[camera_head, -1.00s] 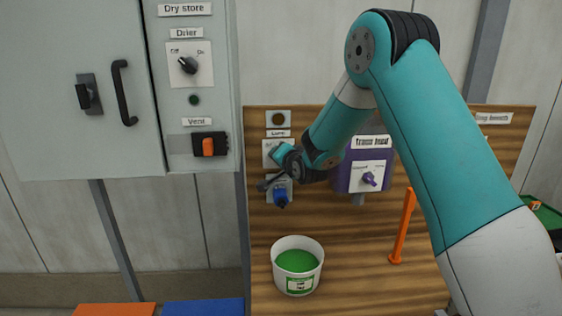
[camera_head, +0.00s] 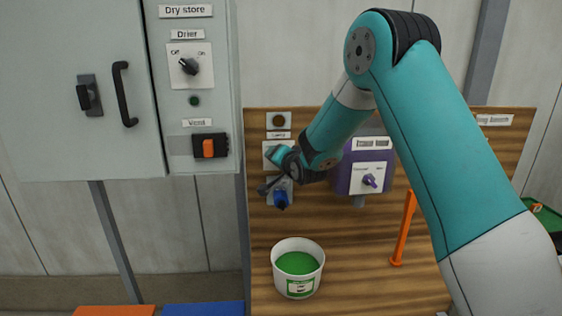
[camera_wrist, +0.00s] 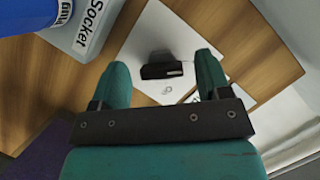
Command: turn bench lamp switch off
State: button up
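The bench lamp switch (camera_wrist: 162,67) is a black knob on a white plate (camera_wrist: 150,40) in the wrist view. My gripper (camera_wrist: 163,70) is open, with one teal finger on each side of the knob and visible gaps between. In the head view my gripper (camera_head: 274,168) is at the wooden board, in front of the switch plate (camera_head: 268,152) below the "Lamp" label (camera_head: 279,134). It hides the knob there. A round brown lamp indicator (camera_head: 279,121) sits above the label and looks dim.
A blue socket part (camera_head: 281,195) is just below my gripper. A purple box (camera_head: 366,180) with a knob is to the right. A white tub of green stuff (camera_head: 297,280) and an orange handle (camera_head: 403,228) are lower. The grey Dry store cabinet (camera_head: 190,100) is left.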

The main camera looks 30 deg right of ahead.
jog(key=b+v, duration=0.6)
jog(key=v, duration=1.1)
jog(key=shift+s, duration=0.25)
jog(key=s+a+f+n+g+y, duration=0.3)
jog(key=s+a+n+g+y, duration=0.1)
jog(key=a, duration=0.5)
jog(key=s+a+f+n+g, duration=0.1)
jog(key=s+a+n+g, duration=0.2)
jog(key=s, duration=0.4)
jog(key=s+a+n+g+y, duration=0.1)
jog(key=s+a+n+g, duration=0.3)
jog(key=s+n, duration=0.2)
jog(key=s+a+f+n+g+y, duration=0.1)
jog(key=s+a+n+g, duration=0.2)
jog(key=s, duration=0.6)
jog(key=shift+a+f+n+g, duration=0.2)
jog(key=shift+f+n+g, duration=0.15)
jog(key=shift+n, duration=0.55)
